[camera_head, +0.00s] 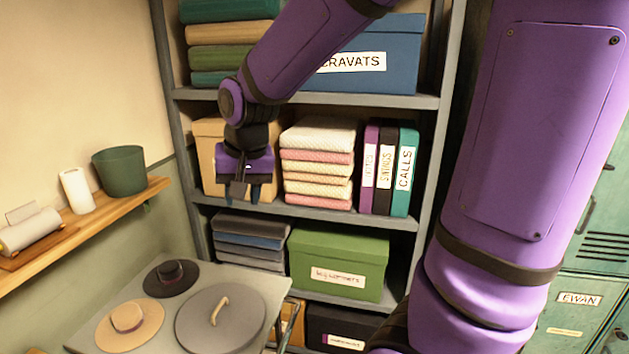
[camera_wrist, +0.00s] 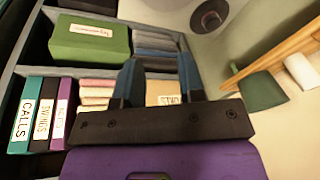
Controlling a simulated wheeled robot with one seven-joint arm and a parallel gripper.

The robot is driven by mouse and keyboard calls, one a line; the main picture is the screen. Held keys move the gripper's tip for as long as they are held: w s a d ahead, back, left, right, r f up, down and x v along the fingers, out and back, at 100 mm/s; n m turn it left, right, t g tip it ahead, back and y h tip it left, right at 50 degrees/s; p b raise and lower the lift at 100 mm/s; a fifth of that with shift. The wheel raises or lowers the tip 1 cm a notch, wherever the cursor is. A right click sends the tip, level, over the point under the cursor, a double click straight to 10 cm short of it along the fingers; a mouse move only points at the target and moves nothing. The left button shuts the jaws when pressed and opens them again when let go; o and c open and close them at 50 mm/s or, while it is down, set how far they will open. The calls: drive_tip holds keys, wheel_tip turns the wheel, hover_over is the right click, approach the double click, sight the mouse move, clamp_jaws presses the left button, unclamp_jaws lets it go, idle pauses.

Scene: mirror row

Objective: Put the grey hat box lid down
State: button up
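The grey hat box lid (camera_head: 205,330) is round with a tan loop handle. It lies flat on the pale table at the lower left in the head view, handle up. My gripper (camera_head: 242,192) is above and behind it, in front of the middle shelf, fingers pointing down. It is clear of the lid and touches nothing that I can see. In the wrist view the gripper's fingers (camera_wrist: 160,68) stand apart with nothing between them.
A tan hat (camera_head: 128,318) and a dark hat (camera_head: 170,270) lie beside the lid on the table (camera_head: 228,270). The shelf unit holds folded cloths (camera_head: 318,165), binders (camera_head: 388,170) and a green box (camera_head: 340,250). A wooden wall shelf (camera_head: 90,225) is at left.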

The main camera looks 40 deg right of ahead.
drive_tip(key=s+d+r+n+t, duration=0.1)
drive_tip(key=s+r+n, duration=0.1)
drive_tip(key=s, duration=0.6)
drive_tip(key=s+d+r+n+t, duration=0.1)
drive_tip(key=s+r+n, duration=0.2)
drive_tip(key=s, duration=0.6)
wheel_tip(320, 180, up, 2)
drive_tip(key=shift+d+r, duration=0.2)
